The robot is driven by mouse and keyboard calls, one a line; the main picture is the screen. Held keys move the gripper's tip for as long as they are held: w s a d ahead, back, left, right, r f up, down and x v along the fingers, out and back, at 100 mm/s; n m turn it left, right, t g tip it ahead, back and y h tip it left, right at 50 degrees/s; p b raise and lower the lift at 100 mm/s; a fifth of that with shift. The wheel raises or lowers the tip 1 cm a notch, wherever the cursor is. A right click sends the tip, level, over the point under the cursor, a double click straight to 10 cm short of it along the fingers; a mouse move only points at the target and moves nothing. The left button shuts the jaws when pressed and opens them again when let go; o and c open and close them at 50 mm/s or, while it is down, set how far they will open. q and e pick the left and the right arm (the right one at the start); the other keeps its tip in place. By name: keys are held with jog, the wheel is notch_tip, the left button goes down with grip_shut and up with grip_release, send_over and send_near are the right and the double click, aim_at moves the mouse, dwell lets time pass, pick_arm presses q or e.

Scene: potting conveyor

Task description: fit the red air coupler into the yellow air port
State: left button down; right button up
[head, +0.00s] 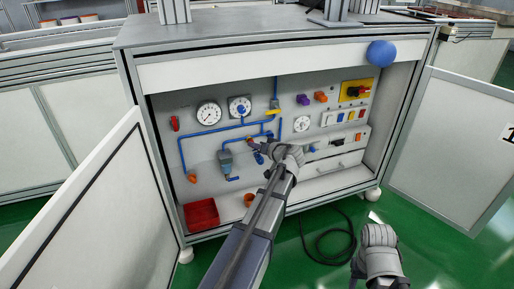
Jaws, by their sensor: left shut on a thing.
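My left gripper (256,148) is at the panel in the open cabinet, right of the blue filter unit. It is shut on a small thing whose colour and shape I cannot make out. A red fitting (174,123) is on the panel's left side; I cannot tell if it is the red air coupler. A yellow fitting (274,109) sits on the blue pipe above my gripper; I cannot tell if it is the yellow air port. My right arm shows at the lower right, but its jaws do not show.
Gauges (208,114), blue pipes and several orange fittings fill the panel (165,103). A red bin (201,214) stands at the cabinet's lower left. Open doors flank it, left (85,215) and right (445,145). A black hose (330,240) lies on the green floor.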

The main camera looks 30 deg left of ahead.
pick_arm(q)
jog(key=shift+w+a, duration=0.2)
jog(key=shift+a, duration=0.05)
jog(key=c, duration=0.6)
grip_release()
jog(key=p+v, duration=0.3)
jog(key=v, duration=0.4)
jog(key=shift+s+d+r, duration=0.15)
jog(key=shift+s+d, duration=0.05)
jog(key=shift+d, duration=0.15)
